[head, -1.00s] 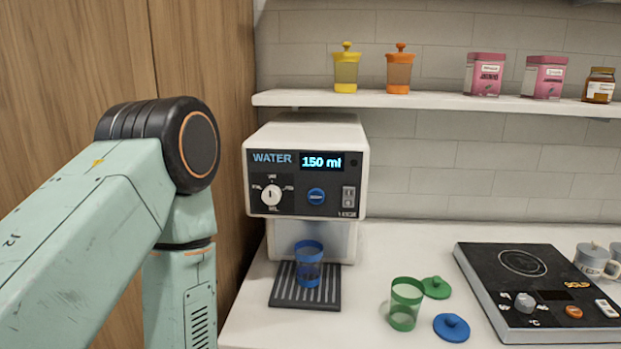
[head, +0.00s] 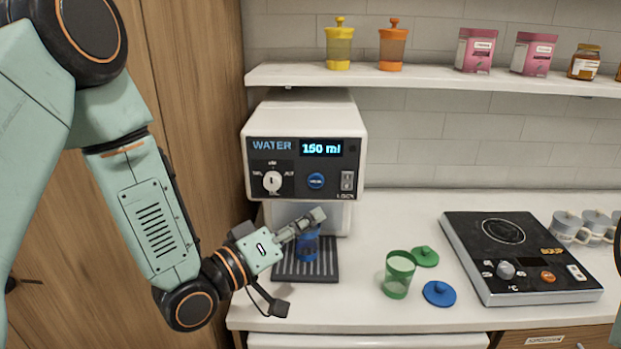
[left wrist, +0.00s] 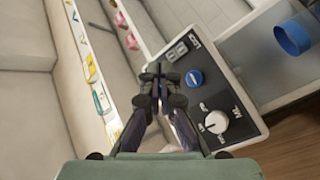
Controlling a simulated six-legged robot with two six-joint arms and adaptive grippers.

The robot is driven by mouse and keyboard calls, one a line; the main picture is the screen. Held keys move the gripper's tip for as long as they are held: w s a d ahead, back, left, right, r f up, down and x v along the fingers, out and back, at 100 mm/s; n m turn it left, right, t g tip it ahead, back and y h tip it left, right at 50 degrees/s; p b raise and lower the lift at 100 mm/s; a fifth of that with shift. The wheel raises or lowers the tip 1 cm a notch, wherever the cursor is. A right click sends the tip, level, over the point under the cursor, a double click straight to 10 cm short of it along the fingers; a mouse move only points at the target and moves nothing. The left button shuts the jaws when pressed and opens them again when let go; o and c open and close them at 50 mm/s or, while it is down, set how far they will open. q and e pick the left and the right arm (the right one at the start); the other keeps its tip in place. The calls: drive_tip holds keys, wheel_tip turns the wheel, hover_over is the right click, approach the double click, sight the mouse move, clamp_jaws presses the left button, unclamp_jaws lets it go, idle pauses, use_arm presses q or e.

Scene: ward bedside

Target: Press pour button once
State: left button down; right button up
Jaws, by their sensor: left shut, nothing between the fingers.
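The white water dispenser (head: 305,118) has a display (head: 321,148) reading "150 ml". A round blue button (head: 316,181), the likely pour button, sits mid-panel between a white dial (head: 272,181) and a switch (head: 347,181). The blue button also shows in the left wrist view (left wrist: 194,78). A blue cup (head: 307,247) stands on the dark drip tray (head: 290,278), partly hidden by my left gripper. My left gripper (head: 318,215) is shut and empty, appearing below the button in the head view. In the left wrist view its fingertips (left wrist: 153,72) appear beside the panel. Contact with the button does not show.
A green cup (head: 398,274), a green lid (head: 424,256) and a blue lid (head: 439,293) are on the counter (head: 370,235) to the right. A black hotplate (head: 515,255) and grey mugs (head: 568,228) are farther right. A shelf (head: 430,80) with jars runs above.

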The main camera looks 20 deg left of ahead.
sight(316, 180)
use_arm(q)
drive_tip(key=w+a, duration=0.2)
drive_tip(key=w, duration=0.6)
drive_tip(key=shift+w+a, duration=0.2)
drive_tip(key=shift+w, duration=0.1)
idle(0.4)
drive_tip(key=shift+d, duration=0.15)
idle(0.4)
idle(0.6)
